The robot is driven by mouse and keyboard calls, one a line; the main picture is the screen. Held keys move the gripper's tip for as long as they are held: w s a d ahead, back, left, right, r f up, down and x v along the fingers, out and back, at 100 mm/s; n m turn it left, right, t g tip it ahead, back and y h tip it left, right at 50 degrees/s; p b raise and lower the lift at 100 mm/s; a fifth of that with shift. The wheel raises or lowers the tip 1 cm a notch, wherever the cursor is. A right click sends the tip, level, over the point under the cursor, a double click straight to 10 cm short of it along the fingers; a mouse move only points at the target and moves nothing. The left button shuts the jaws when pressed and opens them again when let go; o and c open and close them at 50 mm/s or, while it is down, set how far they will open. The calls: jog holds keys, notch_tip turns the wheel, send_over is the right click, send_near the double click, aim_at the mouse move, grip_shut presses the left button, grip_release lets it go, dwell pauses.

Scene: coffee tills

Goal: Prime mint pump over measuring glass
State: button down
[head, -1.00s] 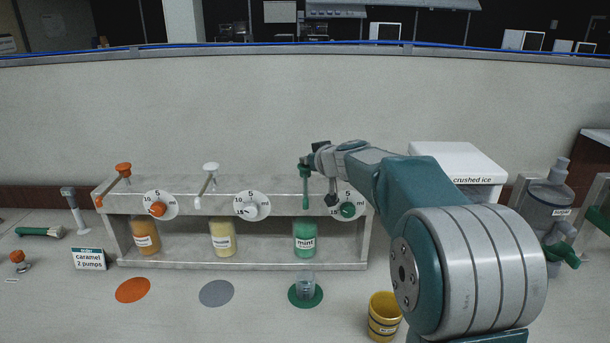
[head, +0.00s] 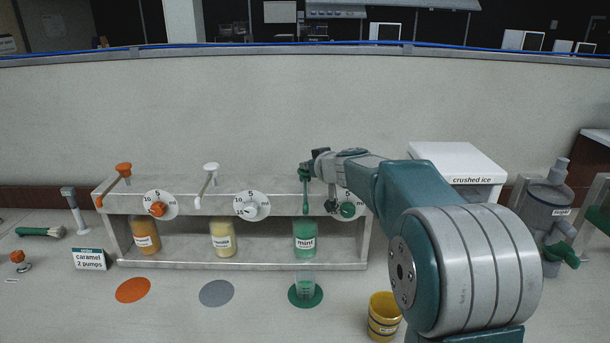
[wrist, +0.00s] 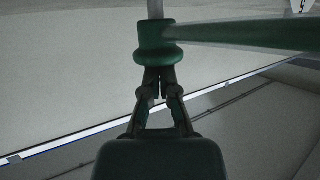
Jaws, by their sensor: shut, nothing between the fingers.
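The green mint pump (head: 305,176) stands on the shelf rack above the mint bottle (head: 304,240), with its spout pointing down toward the front. The small clear measuring glass (head: 305,283) stands upright on a green round mat (head: 317,300) below the spout and looks greenish inside. My gripper (head: 310,168) is at the pump head, partly hidden by the arm. In the wrist view my gripper (wrist: 157,74) is shut and empty, its fingertips against the green pump head (wrist: 158,35). The pump's green spout arm (wrist: 245,35) runs off to the right.
Orange (head: 124,170) and white (head: 210,168) pumps stand to the left. Dials are on the rack front (head: 310,205); the mint dial (head: 347,210) is close to my arm. A yellow cup (head: 383,318) stands front right. The counter before the rack is mostly clear.

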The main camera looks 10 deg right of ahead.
jog(key=shift+r, duration=1.6)
notch_tip(320, 180, up, 6)
dwell(0.4)
jog(key=s+f+m+g+h, duration=0.1)
jog(key=s+f, duration=0.4)
jog(key=s, duration=0.9)
jog(key=s+f+m+g+h, duration=0.1)
jog(key=s+f+g, duration=0.3)
jog(key=s, duration=1.1)
jog(key=s+f+m+g+h, duration=0.1)
jog(key=s+f+g+h, duration=0.1)
jog(key=s+f, duration=0.6)
jog(key=s, duration=0.7)
jog(key=shift+a+m, duration=0.15)
jog(key=shift+m, duration=0.25)
